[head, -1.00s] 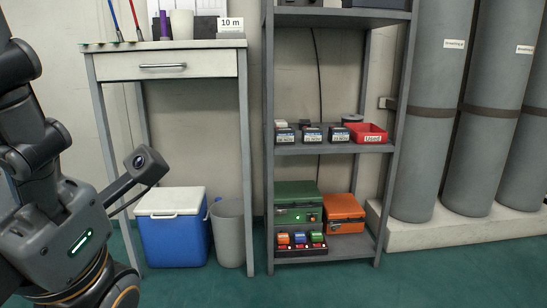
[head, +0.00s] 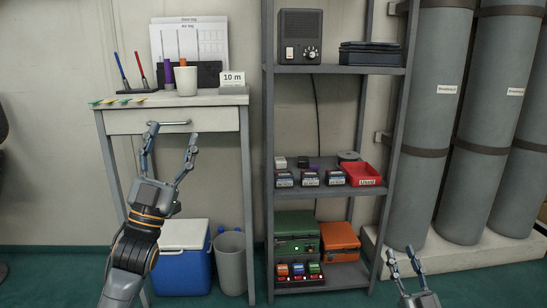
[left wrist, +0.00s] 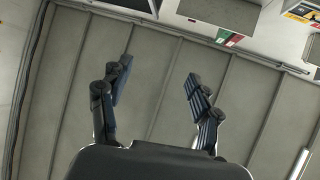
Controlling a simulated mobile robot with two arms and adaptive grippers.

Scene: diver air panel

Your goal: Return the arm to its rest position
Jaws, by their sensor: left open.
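My left gripper (head: 172,145) is in the head view, pointing up in front of the small table with the drawer. Its two fingers are spread and nothing is between them. In the left wrist view the same gripper (left wrist: 158,70) is open and empty, with grey panelled surface beyond it. My right gripper (head: 401,260) shows at the bottom right of the head view, its fingers pointing up and apart, with nothing visible between them. Most of the right arm is out of view.
The table (head: 112,123) holds a white cup (head: 186,81) and a 10 m sign (head: 233,78). A blue cooler (head: 182,272) and a grey bin (head: 231,265) stand below. A metal shelf (head: 270,140) is in the middle; tall grey cylinders (head: 430,110) stand at the right.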

